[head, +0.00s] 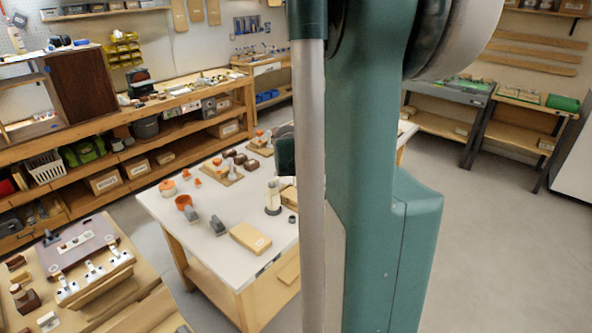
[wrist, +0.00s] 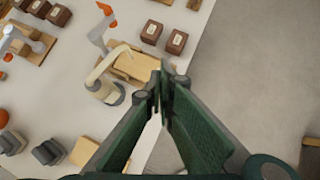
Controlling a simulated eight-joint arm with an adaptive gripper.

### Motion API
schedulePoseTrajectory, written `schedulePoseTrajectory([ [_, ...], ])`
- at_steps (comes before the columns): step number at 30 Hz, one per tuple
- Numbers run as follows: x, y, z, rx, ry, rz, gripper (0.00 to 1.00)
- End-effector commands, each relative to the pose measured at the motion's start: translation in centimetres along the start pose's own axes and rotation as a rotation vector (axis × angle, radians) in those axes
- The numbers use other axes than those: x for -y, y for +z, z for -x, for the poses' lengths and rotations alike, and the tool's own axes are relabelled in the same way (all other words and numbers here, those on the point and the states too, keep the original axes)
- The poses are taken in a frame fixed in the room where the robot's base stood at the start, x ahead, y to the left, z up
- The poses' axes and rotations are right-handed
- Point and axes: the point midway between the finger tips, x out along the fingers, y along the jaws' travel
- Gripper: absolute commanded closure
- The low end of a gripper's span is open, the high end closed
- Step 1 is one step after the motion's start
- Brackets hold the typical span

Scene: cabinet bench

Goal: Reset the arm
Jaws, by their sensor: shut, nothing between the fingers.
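My gripper (wrist: 162,95) shows in the wrist view with its dark green fingers shut and nothing between them. It hangs over the right edge of the white-topped table (wrist: 215,75), above the surface and touching nothing that I can see. In the head view my own arm stands in front of the table (head: 160,206) and hides its right part, and I cannot make out the fingertips there.
A workbench with a panel (head: 88,240) stands at the lower left. The floor (head: 490,250) at right is clear.

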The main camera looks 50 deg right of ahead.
Motion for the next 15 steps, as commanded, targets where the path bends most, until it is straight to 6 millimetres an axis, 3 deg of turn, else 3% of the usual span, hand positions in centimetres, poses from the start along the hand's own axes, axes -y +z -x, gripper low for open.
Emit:
schedulePoseTrajectory([
  [15, -0.63, -0.39, 0.86, -0.002, 0.010, -0.029, 1.00],
])
